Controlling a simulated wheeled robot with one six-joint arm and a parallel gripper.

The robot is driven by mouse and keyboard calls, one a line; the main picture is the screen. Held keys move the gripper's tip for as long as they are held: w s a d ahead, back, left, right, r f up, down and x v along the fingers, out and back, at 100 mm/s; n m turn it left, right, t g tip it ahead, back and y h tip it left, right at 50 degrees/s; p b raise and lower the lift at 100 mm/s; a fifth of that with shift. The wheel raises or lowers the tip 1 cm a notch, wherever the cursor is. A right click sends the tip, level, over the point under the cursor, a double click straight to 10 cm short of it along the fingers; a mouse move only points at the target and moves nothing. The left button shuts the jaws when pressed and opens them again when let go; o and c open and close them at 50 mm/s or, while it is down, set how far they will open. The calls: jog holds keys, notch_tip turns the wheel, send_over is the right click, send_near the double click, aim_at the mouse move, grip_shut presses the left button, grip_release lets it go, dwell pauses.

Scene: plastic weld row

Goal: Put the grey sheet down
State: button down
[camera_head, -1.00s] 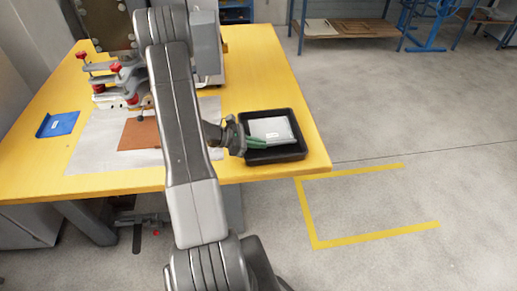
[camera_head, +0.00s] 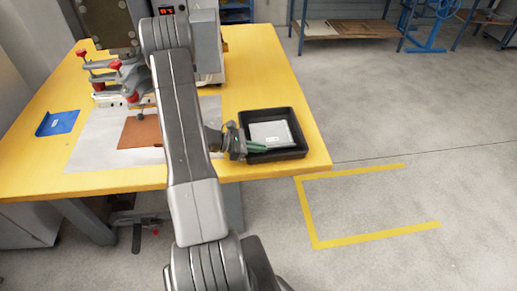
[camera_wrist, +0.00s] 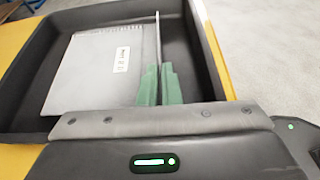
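The grey sheet (camera_head: 271,134) is flat with a small white label and lies within the walls of a black tray (camera_head: 301,152) at the table's right corner. In the wrist view the sheet (camera_wrist: 90,75) has a thin upright flange along its right side. My gripper (camera_head: 256,147) reaches into the tray from the left. Its green fingers (camera_wrist: 159,78) are close together on either side of the flange, shut on it. The sheet looks level and low in the tray; whether its whole underside touches the floor cannot be told.
The yellow table (camera_head: 255,75) holds a blue bent part (camera_head: 57,123), a brown sheet (camera_head: 139,132) on a grey plate (camera_head: 88,143), and a machine with red-knobbed clamps (camera_head: 115,68). The tray walls stand close around my fingers. The floor at right is clear.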

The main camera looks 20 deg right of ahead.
jog(key=c, duration=1.7)
grip_release()
jog(key=shift+s+a+f, duration=0.1)
jog(key=shift+s+f, duration=0.25)
jog(key=shift+f, duration=0.45)
jog(key=shift+r+p, duration=0.65)
jog(key=shift+p, duration=0.1)
jog(key=shift+o, duration=0.3)
jog(key=v, duration=0.8)
jog(key=b+v, duration=0.1)
jog(key=v, duration=0.3)
jog(key=shift+w+r, duration=0.25)
jog(key=shift+w, duration=0.1)
jog(key=p+x, duration=0.1)
jog(key=x, duration=1)
